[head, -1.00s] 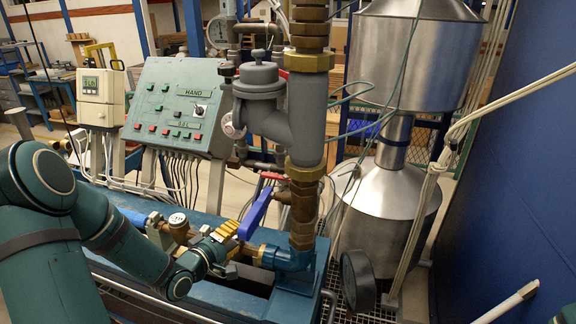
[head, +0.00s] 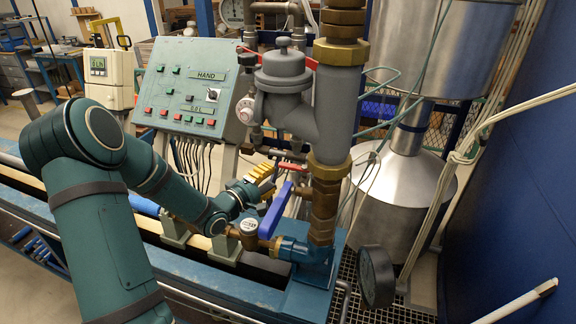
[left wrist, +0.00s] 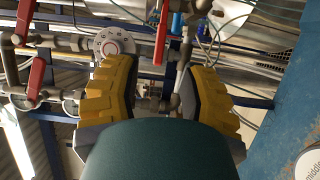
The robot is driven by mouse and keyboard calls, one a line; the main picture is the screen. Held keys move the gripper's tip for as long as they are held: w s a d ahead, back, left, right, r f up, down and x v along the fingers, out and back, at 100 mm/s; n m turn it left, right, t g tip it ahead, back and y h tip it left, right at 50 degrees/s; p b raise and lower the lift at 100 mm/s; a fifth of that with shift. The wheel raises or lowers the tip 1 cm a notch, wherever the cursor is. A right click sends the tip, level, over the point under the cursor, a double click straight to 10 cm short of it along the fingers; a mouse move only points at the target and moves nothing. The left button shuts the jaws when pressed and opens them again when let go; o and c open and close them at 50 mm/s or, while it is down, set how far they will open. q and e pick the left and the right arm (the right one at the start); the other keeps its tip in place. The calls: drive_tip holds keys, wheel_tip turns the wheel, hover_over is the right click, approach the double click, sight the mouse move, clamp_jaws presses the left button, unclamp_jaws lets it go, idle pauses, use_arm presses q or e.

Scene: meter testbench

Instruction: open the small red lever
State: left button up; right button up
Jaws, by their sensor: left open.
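A small red lever (head: 291,167) sits on the brass pipe fitting, above the blue lever (head: 275,210). My left gripper (head: 266,176), with yellow ribbed fingers, is just left of the red lever in the head view, apparently apart from it. In the left wrist view the left gripper (left wrist: 160,88) is open and nothing shows held between its fingers. A red lever (left wrist: 161,36) shows beyond the gap, near the top, and another red lever (left wrist: 37,80) is at the left. I cannot tell which of them is the small one. My right gripper is not in view.
A grey vertical pipe with a meter body (head: 290,85) stands above the levers. A longer red handle (head: 305,62) is higher up. A green control panel (head: 194,88) stands behind my left arm. A black round gauge (head: 376,276) is at the lower right.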

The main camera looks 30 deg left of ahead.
sight(285, 168)
use_arm(q)
drive_tip(key=w, duration=0.5)
drive_tip(key=w+d, duration=0.1)
drive_tip(key=w, duration=0.1)
drive_tip(key=shift+w, duration=0.3)
drive_tip(key=shift+s, duration=0.1)
clamp_jaws()
